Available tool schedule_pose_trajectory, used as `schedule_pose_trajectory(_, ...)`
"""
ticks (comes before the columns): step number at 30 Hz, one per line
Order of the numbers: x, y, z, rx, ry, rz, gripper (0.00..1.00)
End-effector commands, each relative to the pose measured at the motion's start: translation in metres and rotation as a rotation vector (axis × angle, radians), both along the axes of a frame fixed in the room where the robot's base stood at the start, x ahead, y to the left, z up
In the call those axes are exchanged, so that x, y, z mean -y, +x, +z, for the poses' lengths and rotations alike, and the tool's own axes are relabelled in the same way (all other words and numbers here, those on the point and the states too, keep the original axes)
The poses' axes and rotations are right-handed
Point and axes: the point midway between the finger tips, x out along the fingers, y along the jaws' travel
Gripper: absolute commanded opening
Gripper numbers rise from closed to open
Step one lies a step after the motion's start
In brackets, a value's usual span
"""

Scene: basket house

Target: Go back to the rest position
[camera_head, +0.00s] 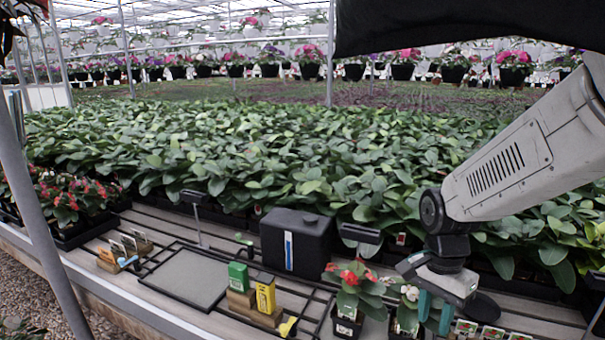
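My gripper (435,312) hangs from my arm at the right, pointing down over the bench. Its two teal fingers show apart, with a gap between them and nothing clearly held. A small potted plant with white flowers (410,293) stands just left of the fingers and is partly hidden by them. I cannot tell whether they touch it. A red-flowered plant in a black pot (347,325) stands further left.
The slatted bench (540,318) also holds a black canister (297,241), a grey tray (187,277), green (238,276) and yellow (265,295) boxes on wooden blocks, and small labelled packets (490,332). Dense leafy plants (270,150) fill the area behind. A slanted post (40,215) stands at the left.

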Motion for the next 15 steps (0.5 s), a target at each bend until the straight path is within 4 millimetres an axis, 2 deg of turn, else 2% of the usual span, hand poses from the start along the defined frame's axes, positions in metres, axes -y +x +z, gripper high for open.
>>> schedule_pose_trajectory(3, 0.004, -0.034, 0.031, 0.004, 0.043, 0.291, 0.30)
schedule_pose_trajectory(9, 0.010, -0.097, 0.076, 0.037, 0.096, 0.746, 0.30)
schedule_pose_trajectory(12, 0.013, -0.125, 0.093, 0.069, 0.100, 0.903, 0.30)
schedule_pose_trajectory(15, 0.015, -0.147, 0.105, 0.112, 0.085, 0.987, 0.30)
